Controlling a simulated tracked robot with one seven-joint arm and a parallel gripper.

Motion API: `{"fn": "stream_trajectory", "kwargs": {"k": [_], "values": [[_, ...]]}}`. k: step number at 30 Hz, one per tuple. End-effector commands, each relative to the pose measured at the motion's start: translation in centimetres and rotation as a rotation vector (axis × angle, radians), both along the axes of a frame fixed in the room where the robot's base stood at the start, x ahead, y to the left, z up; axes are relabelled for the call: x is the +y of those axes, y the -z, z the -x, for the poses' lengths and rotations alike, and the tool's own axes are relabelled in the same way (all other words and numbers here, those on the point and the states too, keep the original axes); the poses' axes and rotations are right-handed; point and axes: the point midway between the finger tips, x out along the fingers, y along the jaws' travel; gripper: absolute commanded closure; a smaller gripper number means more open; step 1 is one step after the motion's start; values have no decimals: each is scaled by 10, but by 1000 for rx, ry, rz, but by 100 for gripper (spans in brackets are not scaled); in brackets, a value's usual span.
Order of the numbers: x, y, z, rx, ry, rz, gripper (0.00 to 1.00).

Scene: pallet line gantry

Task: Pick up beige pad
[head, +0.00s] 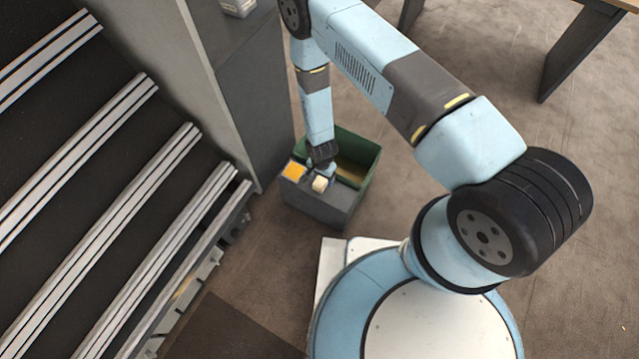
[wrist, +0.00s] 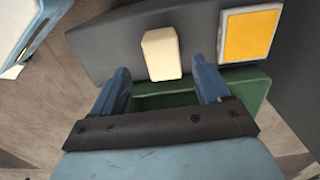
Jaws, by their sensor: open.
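The beige pad (wrist: 161,54) is a small pale block on the dark grey top of a box (wrist: 115,42), seen in the wrist view. It also shows in the head view (head: 320,184), just below my gripper's end. My gripper (wrist: 163,80) is open, with its two blue fingers apart. In the wrist view the pad lies ahead of the fingertips and between their lines, with clear space on both sides. Nothing is held. In the head view my wrist hides part of the box top, and the fingertips are hard to make out.
An orange pad with a pale border (wrist: 249,35) lies beside the beige pad, on the right in the wrist view. A green bin (head: 358,150) adjoins the grey box. Floor right of the bin is clear.

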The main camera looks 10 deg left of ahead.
Motion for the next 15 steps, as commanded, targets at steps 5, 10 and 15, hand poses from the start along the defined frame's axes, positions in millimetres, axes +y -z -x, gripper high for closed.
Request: {"fn": "stream_trajectory", "kwargs": {"k": [5,10,15], "values": [[0,10,0,0,0,1,23],[3,32,-4,0,-1,1,23],[3,49,-4,-1,0,0,23]]}}
